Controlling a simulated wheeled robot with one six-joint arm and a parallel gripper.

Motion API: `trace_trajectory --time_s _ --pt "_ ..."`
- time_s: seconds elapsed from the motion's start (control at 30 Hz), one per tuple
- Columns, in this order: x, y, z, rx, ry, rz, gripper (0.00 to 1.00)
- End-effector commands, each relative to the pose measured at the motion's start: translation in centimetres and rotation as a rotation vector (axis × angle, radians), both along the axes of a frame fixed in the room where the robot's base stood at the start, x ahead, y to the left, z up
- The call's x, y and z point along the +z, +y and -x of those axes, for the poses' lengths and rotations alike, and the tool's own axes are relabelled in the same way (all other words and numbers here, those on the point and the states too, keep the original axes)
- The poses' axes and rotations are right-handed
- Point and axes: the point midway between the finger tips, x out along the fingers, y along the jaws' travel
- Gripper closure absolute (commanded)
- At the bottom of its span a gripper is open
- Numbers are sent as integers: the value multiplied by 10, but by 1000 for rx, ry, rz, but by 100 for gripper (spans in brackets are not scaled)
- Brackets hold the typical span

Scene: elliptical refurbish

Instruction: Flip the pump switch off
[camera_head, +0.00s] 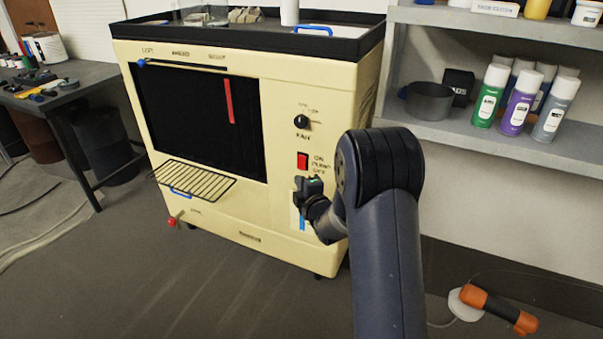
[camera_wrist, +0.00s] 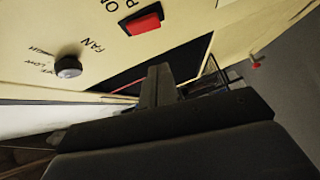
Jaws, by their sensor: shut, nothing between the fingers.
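The pump switch (camera_head: 302,161) is a red rocker on the front of a cream machine (camera_head: 210,205), beside the printed words ON, PUMP and OFF. In the wrist view the red switch (camera_wrist: 142,23) shows at the upper middle. My gripper (camera_head: 300,183) is in front of the panel, a little below the switch in the head view. In the wrist view its fingers (camera_wrist: 159,72) are together and empty, and they appear apart from the switch. Which way the rocker is tipped I cannot tell.
A black fan knob (camera_head: 301,121) sits above the switch. A wire rack (camera_head: 192,178) juts out from the machine's dark opening. Shelves with spray cans (camera_head: 518,100) stand at the right, and a cluttered workbench (camera_head: 75,85) at the left. Open floor lies in front.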

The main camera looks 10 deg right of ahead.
Motion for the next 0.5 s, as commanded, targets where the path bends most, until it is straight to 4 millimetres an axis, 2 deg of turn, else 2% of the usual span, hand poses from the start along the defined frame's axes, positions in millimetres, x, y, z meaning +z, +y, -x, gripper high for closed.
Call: trace_trajectory --time_s 0.2,0.33,0.5 --pt "-6 7 -38 1 0 0 100" --pt "-9 -7 -54 -3 0 1 100" --pt "-10 -15 -65 -1 0 0 100"
